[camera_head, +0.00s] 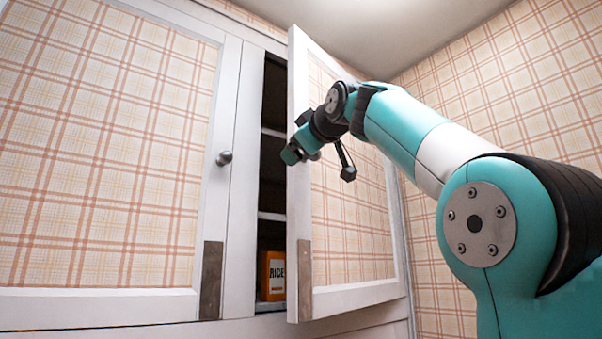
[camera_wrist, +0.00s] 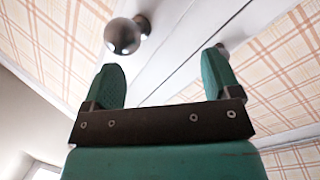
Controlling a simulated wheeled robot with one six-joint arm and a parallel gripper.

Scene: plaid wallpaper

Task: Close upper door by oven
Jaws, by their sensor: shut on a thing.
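The right upper cabinet door (camera_head: 350,215), plaid with a white frame, stands ajar, its free edge swung out from the cabinet. My gripper (camera_head: 318,160) is at this free edge, about halfway up. One finger overlaps the edge and the other is on the plaid side. In the wrist view, my gripper's green fingers (camera_wrist: 163,82) stand apart, with white door frame showing between them. A round metal knob (camera_wrist: 122,36) is beyond the left fingertip, and another knob (camera_wrist: 222,50) is partly hidden behind the right one. The exact contact is hard to see.
The left cabinet door (camera_head: 110,130) is closed, with a round knob (camera_head: 224,158). The opening shows dark shelves and an orange rice box (camera_head: 273,277) at the bottom. A plaid wall (camera_head: 510,80) bounds the right side.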

